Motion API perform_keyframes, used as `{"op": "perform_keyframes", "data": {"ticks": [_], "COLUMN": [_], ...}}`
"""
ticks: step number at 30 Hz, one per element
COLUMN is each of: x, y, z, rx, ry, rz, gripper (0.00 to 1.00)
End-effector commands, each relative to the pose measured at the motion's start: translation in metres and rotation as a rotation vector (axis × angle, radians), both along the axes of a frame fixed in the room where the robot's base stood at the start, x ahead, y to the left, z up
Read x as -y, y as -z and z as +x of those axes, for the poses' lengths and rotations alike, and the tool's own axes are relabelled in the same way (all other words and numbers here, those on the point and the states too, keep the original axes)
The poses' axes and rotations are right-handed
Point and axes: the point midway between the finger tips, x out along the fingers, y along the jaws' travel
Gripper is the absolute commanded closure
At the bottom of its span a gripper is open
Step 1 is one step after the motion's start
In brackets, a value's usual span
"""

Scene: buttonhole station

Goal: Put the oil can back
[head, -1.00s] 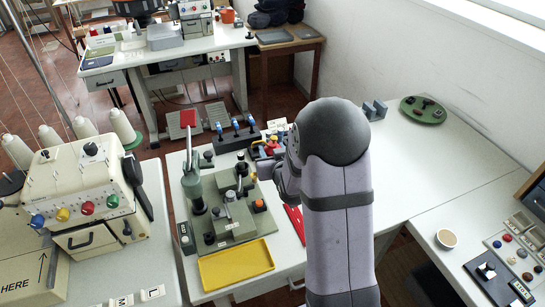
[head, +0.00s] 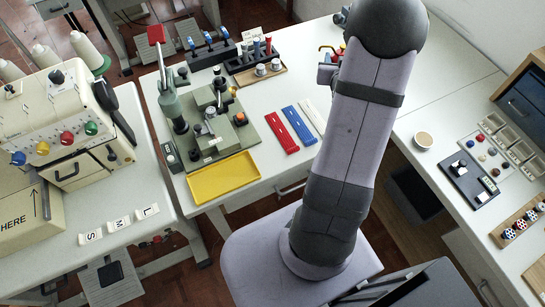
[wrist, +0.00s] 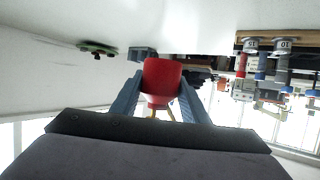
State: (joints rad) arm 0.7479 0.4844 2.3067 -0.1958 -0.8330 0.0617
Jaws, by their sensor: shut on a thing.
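The oil can (wrist: 163,82) is a red body with thin brass-coloured parts in the wrist view. It sits between the two blue-grey fingers of my gripper (wrist: 157,98), which is shut on it. In the head view, my gripper (head: 328,70) is beside the upper arm at the back of the middle table. Only bits of red and yellow show there, and my arm hides most of the can. I cannot tell from these views whether the can touches the table.
The buttonhole machine (head: 212,125) stands left, with a yellow tray (head: 222,178) in front. Red (head: 282,132), blue (head: 299,124) and white strips lie right of it. A wooden tray (head: 262,79) with two labelled weights and a black rack (head: 250,62) stand behind.

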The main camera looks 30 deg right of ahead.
Motion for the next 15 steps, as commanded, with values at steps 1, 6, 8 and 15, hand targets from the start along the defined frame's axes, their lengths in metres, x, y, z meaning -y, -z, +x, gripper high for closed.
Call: {"op": "perform_keyframes", "data": {"ticks": [1, 6, 8, 15], "x": [0.011, 0.016, 0.013, -0.019], "y": [-0.001, -0.002, -0.002, 0.000], "z": [-0.011, -0.025, -0.028, -0.031], "rx": [0.001, 0.003, 0.003, 0.003], "ry": [-0.004, -0.096, -0.140, -0.376], "rz": [-0.002, -0.001, -0.001, 0.000], "gripper": [0.95, 0.95, 0.95, 0.95]}}
